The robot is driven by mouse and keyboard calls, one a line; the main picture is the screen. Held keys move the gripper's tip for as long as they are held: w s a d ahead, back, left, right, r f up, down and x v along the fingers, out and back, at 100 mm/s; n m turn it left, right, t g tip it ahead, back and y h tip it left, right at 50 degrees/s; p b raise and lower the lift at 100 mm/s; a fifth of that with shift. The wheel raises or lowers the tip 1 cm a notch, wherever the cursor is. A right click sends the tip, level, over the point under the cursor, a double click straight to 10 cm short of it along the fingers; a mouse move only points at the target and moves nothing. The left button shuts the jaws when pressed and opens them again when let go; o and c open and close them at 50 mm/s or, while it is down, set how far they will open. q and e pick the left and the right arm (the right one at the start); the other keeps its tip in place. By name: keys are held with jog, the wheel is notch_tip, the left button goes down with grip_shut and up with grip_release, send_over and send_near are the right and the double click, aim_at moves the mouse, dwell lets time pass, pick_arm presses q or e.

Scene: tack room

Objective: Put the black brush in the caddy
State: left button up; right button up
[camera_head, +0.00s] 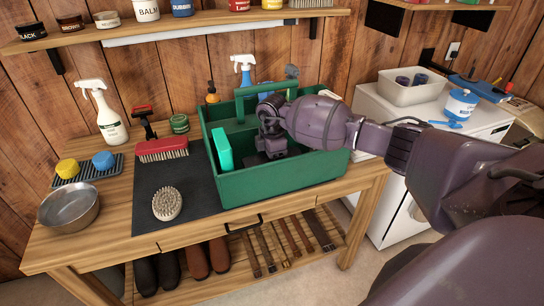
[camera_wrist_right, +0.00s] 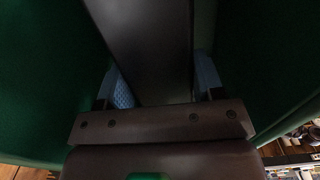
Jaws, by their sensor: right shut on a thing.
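The green caddy (camera_head: 290,180) stands on the wooden bench, right of the dark mat. My right gripper (camera_head: 270,150) reaches down into the caddy from the right. In the right wrist view its blue-padded fingers (camera_wrist_right: 155,85) are shut on the black brush (camera_wrist_right: 145,45), which shows as a dark, flat-sided block between them. Green caddy walls (camera_wrist_right: 45,75) rise on both sides there. In the head view the brush is mostly hidden by my gripper and the front wall, so I cannot tell whether it touches the caddy floor. My left gripper is not in view.
A teal block (camera_head: 223,151) stands at the caddy's left end. A red brush (camera_head: 162,149) and an oval pale-bristled brush (camera_head: 167,203) lie on the mat (camera_head: 195,190). A spray bottle (camera_head: 108,118) and metal bowl (camera_head: 69,207) stand left. A shelf (camera_head: 190,23) runs above.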

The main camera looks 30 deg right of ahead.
dwell(0.3)
jog(key=o, duration=1.2)
jog(key=shift+o, duration=0.4)
jog(key=shift+f, duration=0.1)
notch_tip(320, 180, up, 11)
jog(key=shift+f, duration=0.1)
